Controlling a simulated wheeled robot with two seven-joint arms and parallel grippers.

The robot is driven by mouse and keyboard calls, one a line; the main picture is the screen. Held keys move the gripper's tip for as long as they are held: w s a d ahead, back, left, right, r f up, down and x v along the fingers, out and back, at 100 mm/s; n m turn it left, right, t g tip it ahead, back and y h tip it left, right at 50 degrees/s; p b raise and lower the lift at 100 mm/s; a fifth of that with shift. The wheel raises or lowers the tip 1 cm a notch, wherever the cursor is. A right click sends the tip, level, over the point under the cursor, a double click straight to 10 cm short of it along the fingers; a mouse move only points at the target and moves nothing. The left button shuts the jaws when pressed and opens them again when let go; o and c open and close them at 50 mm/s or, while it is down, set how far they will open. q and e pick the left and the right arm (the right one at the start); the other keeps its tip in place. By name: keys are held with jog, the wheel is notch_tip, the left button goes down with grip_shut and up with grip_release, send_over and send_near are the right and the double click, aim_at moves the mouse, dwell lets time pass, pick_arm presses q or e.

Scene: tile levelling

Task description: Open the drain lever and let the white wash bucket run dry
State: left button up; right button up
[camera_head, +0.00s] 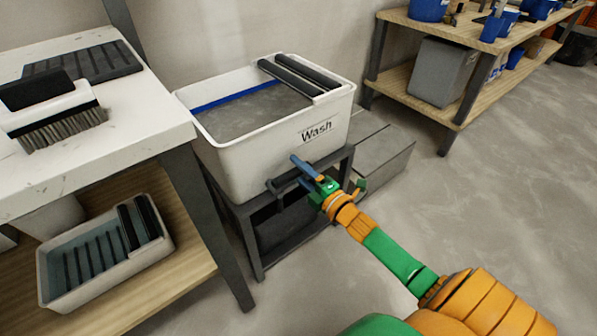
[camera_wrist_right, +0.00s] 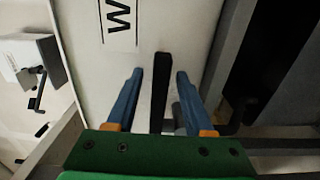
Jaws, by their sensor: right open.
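The white wash bucket (camera_head: 235,160), labelled "Wash", stands on a dark metal stand and holds grey, murky water (camera_head: 250,112). My right gripper (camera_head: 306,173) reaches to the bucket's lower front wall, below the label. In the right wrist view, its two blue fingers (camera_wrist_right: 160,78) are open, one on each side of a black bar, the drain lever (camera_wrist_right: 160,92). Gaps show between the bar and both fingers. In the head view I cannot clearly make out the lever beside the gripper. My left gripper is not in view.
Two black rollers (camera_head: 300,75) lie across the bucket's rim. A white-topped table (camera_head: 130,130) with a brush (camera_head: 55,115) stands at left, a tray (camera_head: 110,265) on its shelf. Grey blocks (camera_head: 375,165) lie right of the stand. A wooden rack (camera_head: 450,105) stands behind. Floor at right is clear.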

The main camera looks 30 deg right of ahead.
grip_shut()
dwell(1.3)
